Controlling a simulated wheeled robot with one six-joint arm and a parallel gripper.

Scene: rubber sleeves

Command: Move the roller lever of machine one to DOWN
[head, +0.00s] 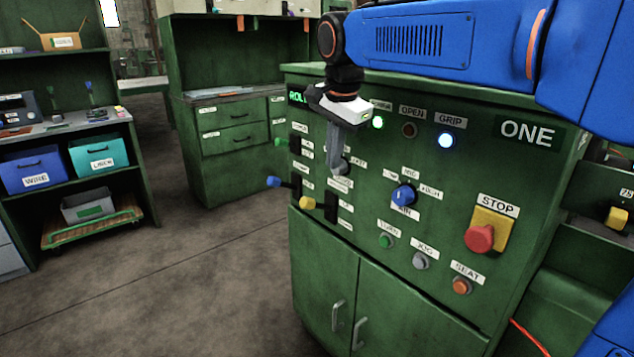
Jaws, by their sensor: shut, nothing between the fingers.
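Machine one is the green cabinet (470,190) with the ONE sign (527,134) at its upper right. Levers stick out of the left part of its panel: one with a green knob (280,142), one with a blue knob (273,182) and one with a yellow knob (307,203). Their small labels are too blurred to read, so I cannot tell which is the roller lever. My gripper (339,158) points down in front of the panel, shut and empty, to the right of these knobs.
The panel also has a blue rotary knob (403,195), a red STOP button (480,238) on yellow, and small buttons below. Shelves with bins stand at the left. Floor (200,280) left of the machine is clear.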

